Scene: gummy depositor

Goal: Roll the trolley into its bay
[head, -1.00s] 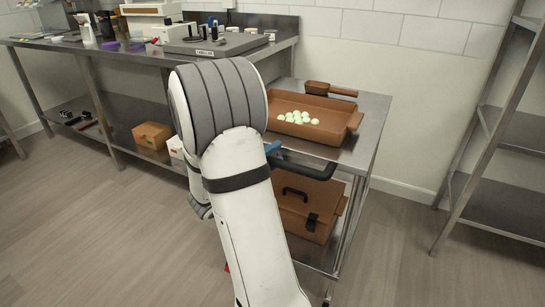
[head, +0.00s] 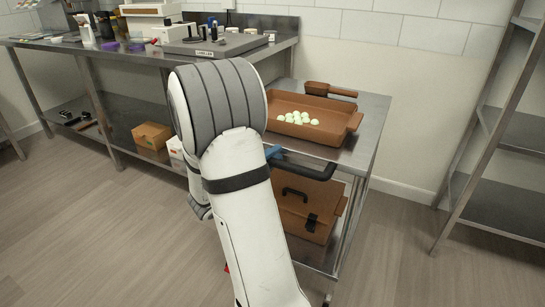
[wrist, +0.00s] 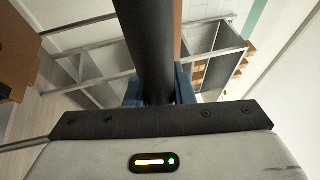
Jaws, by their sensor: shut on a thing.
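The trolley (head: 372,128) is a steel two-level cart standing against the wall at the right end of the steel bench. Its black push handle (head: 318,172) faces me. My gripper (head: 272,153) is shut on this handle, with its blue fingers partly hidden behind my arm. In the wrist view my gripper (wrist: 158,92) has a blue finger on each side of the black handle bar (wrist: 148,45). No floor marking of the bay shows, and I cannot tell its exact limits.
A brown tray (head: 352,122) with several pale green balls sits on the trolley top, beside a brown scoop (head: 330,90). A brown case (head: 308,205) lies below. The bench (head: 140,62) is close on the left. A steel rack (head: 500,140) stands right, with open floor between.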

